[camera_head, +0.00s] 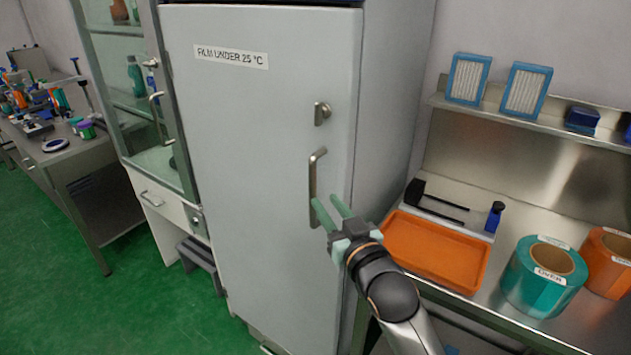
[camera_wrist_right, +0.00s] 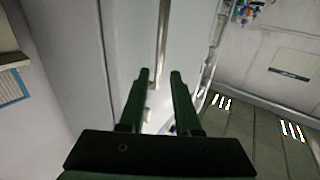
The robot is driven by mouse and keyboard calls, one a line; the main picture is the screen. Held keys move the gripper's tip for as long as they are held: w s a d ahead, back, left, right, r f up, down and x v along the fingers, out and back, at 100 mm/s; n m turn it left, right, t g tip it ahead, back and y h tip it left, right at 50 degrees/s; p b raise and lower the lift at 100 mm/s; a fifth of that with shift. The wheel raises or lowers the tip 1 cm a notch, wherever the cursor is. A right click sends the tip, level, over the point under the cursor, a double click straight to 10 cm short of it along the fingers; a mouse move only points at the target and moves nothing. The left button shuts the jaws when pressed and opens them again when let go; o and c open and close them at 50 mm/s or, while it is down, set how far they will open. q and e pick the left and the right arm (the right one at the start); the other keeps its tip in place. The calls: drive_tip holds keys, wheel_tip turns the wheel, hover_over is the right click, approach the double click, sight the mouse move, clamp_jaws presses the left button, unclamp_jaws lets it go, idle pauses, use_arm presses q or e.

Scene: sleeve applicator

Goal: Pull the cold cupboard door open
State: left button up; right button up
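The cold cupboard is tall and pale grey. Its door (camera_head: 255,150) looks shut and bears a label about film under 25 °C. An upright metal bar handle (camera_head: 313,180) is on the door's right side. My right gripper (camera_head: 325,200) is open at the handle's lower part. In the right wrist view the handle (camera_wrist_right: 163,45) runs down between the two fingertips of my right gripper (camera_wrist_right: 160,75), with a gap between them. I cannot tell how far the bar reaches in between the fingers. My left gripper is not in view.
A metal knob or latch (camera_head: 322,113) sits above the handle. Right of the cupboard, a steel bench holds an orange tray (camera_head: 435,250) close to my right arm and a teal roll (camera_head: 543,278). A glass-fronted cabinet (camera_head: 130,90) stands left.

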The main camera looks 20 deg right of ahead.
sight(314, 186)
drive_tip(key=w, duration=0.8)
drive_tip(key=shift+w+a+p, duration=0.25)
drive_tip(key=shift+a+p, duration=0.05)
clamp_jaws()
drive_tip(key=shift+f, duration=0.1)
idle(1.0)
